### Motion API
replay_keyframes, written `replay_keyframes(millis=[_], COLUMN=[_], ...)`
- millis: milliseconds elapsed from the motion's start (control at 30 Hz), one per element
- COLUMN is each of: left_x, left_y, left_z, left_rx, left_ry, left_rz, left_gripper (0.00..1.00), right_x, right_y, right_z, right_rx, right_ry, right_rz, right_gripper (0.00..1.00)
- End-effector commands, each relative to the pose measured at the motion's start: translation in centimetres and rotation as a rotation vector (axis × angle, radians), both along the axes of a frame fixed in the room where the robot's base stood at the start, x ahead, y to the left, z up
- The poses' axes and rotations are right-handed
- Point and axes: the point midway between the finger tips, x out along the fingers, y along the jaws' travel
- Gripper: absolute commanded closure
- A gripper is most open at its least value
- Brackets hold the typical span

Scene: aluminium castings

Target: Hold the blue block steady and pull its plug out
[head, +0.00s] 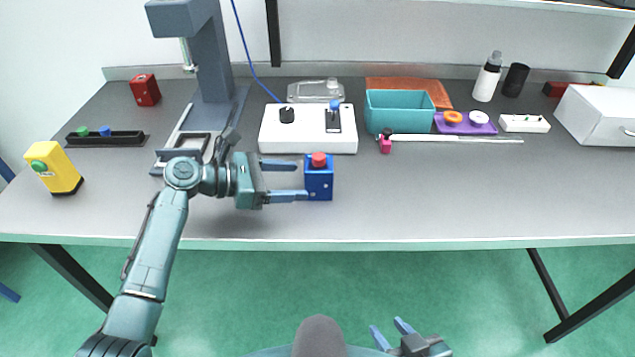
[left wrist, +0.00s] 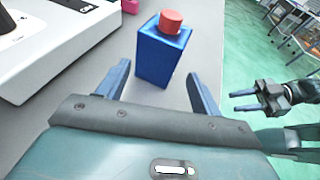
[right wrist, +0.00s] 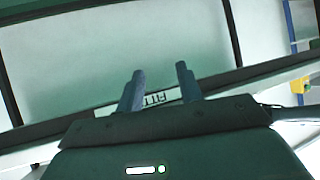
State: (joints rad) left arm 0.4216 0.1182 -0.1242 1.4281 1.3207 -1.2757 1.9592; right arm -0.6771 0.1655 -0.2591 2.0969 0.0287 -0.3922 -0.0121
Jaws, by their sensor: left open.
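The blue block (head: 320,184) stands upright near the front of the table, with a red plug (head: 319,160) in its top. In the left wrist view the block (left wrist: 160,58) and the red plug (left wrist: 171,21) are just ahead of the fingertips. My left gripper (head: 302,181) is open and level, reaching from the left. Its fingertips are at the block's near side, one towards each edge; whether they touch it I cannot tell. My right gripper (head: 388,327) is open and empty, low in front of the table, away from the block.
A white box with a black knob (head: 308,142) stands behind the block. The tabletop right of the block is clear.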

Motion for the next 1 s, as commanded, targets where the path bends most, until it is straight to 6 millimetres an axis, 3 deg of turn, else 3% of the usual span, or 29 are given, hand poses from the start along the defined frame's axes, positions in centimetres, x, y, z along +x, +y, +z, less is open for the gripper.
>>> replay_keyframes(millis=[67, 200, 400, 833, 1000], left_x=[0.3, 0.9, 1.4, 1.5, 1.5], left_y=[-1.2, -2.9, -4.5, -5.0, -5.0], left_z=[-0.9, -0.7, -1.4, -1.6, -1.6], left_rx=[-0.002, -0.003, -0.001, 0.0, 0.0], left_ry=[-0.002, 0.002, 0.0, -0.001, -0.001], left_rz=[-0.003, 0.0, -0.001, -0.001, -0.001], left_gripper=[0.34, 0.34, 0.34, 0.35, 0.49], right_x=[0.2, 0.2, 0.3, 0.4, 0.4], right_y=[0.2, 0.5, 0.3, -0.1, -0.1], right_z=[-0.8, 0.8, 0.8, 0.2, 0.2], right_rx=[0.007, 0.006, -0.003, -0.01, -0.007], right_ry=[-0.016, -0.03, -0.033, -0.023, -0.023], right_rz=[0.007, 0.024, 0.027, 0.016, 0.013], right_gripper=[0.64, 0.64, 0.64, 0.64, 0.64])
